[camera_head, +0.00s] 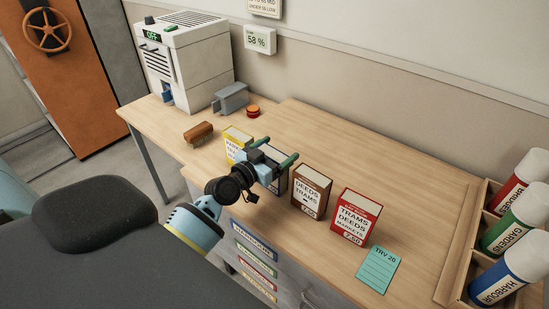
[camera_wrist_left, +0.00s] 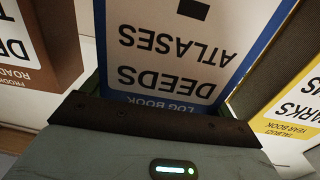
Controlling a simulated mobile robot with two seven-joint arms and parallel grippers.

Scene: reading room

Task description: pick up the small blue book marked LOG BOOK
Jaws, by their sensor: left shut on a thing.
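The small blue book (camera_wrist_left: 240,58) marked LOG BOOK fills the middle of the left wrist view, its white label reading DEEDS and ATLASES upside down. My left gripper (camera_head: 275,154) is shut on it, with a green finger at each side. In the head view the blue book (camera_head: 282,184) is mostly hidden behind the gripper. It stands upright between the yellow book (camera_head: 234,151) and the brown book (camera_head: 311,193). I cannot tell whether it touches the desk. My right gripper is not in view.
A rack (camera_head: 450,285) of coloured tubes is at far right. A brown block (camera_head: 198,132) and a white machine (camera_head: 188,62) are at left. The desk behind the books is clear.

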